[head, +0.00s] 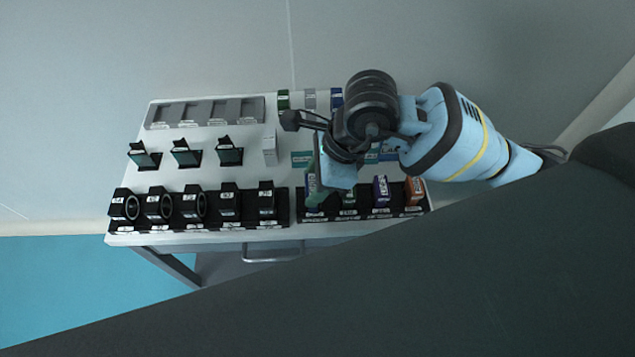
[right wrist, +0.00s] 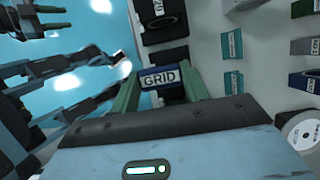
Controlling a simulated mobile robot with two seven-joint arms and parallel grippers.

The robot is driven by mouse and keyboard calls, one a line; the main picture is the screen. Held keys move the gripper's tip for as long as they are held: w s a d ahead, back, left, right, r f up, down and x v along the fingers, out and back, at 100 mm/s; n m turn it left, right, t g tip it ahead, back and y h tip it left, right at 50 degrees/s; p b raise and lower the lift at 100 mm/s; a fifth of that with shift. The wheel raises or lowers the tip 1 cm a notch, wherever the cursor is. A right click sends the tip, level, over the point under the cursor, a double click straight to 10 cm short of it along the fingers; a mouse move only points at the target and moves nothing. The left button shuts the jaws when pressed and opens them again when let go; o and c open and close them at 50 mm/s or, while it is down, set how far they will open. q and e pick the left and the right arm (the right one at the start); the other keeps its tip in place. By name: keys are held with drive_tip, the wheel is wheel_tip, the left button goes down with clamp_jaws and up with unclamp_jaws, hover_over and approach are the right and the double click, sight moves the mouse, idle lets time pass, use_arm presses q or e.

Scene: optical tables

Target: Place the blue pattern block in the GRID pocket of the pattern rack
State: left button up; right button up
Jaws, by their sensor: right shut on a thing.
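My right gripper (head: 316,192) comes in from the right and points down over the left end of the pattern rack (head: 365,214). In the right wrist view its green fingers (right wrist: 160,88) are shut on the blue pattern block (right wrist: 159,77), whose GRID label faces the camera. The block is mostly hidden by the gripper in the head view. I cannot tell whether its lower end is inside a pocket. My left gripper is not in the head view.
A black rack (head: 200,224) of ring mounts stands left of the pattern rack. Behind are several dark-green holders (head: 185,156), a white box (head: 269,148) and a grey tray (head: 205,112). Coloured blocks (head: 309,98) line the back edge. White tabletop is clear between rows.

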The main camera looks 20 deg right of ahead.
drive_tip(key=shift+w+d, duration=0.15)
drive_tip(key=shift+w, duration=0.1)
drive_tip(key=f, duration=0.2)
drive_tip(key=shift+w+d+f, duration=0.25)
drive_tip(key=shift+w+f, duration=0.05)
drive_tip(key=shift+f, duration=0.5)
drive_tip(key=shift+f, duration=0.1)
drive_tip(key=o, duration=1)
drive_tip(key=v, duration=1.2)
drive_tip(key=shift+p, duration=0.35)
